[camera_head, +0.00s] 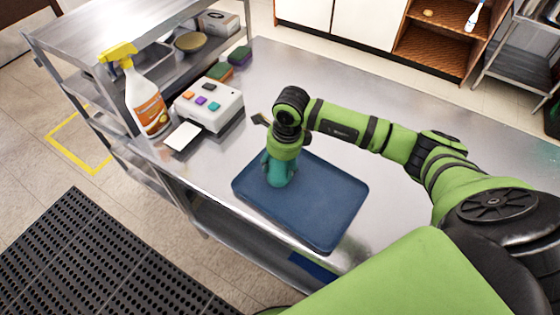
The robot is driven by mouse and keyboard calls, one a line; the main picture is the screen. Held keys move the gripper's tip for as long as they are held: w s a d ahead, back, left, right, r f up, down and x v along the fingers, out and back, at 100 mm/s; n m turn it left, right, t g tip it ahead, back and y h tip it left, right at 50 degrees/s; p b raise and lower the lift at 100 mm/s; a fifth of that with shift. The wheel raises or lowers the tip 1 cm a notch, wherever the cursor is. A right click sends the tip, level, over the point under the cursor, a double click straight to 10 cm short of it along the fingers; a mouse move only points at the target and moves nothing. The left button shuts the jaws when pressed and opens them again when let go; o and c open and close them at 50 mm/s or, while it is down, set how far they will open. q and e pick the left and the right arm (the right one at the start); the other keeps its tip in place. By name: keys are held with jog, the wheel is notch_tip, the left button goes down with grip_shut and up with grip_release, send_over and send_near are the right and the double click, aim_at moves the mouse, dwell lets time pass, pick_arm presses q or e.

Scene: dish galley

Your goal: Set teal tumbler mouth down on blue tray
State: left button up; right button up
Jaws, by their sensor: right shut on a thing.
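The blue tray (325,214) lies flat near the front edge of the steel counter. The teal tumbler (280,175) is over the left part of the tray and looks about upright. My right gripper (280,166) points down from above and is shut on the tumbler, covering its upper part. The tumbler's low end is at or just above the tray surface; I cannot tell whether it touches. Which end is the mouth is hard to tell from this view. My left gripper does not show.
A white box with coloured buttons (210,109) and a spray bottle (146,100) stand on the left, with a white card (183,137) in front. The counter (300,75) is clear behind the tray.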

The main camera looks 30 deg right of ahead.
jog(key=o, duration=0.7)
jog(key=shift+f, duration=0.15)
jog(key=o, duration=0.5)
jog(key=shift+r, duration=0.3)
jog(key=r+b, duration=0.1)
jog(key=r, duration=0.2)
jog(key=r+b, duration=0.2)
jog(key=r, duration=0.2)
jog(key=s+r+b, duration=0.1)
jog(key=r, duration=0.3)
jog(key=shift+d+r, duration=0.1)
jog(key=shift+d, duration=0.25)
jog(key=shift+r, duration=0.25)
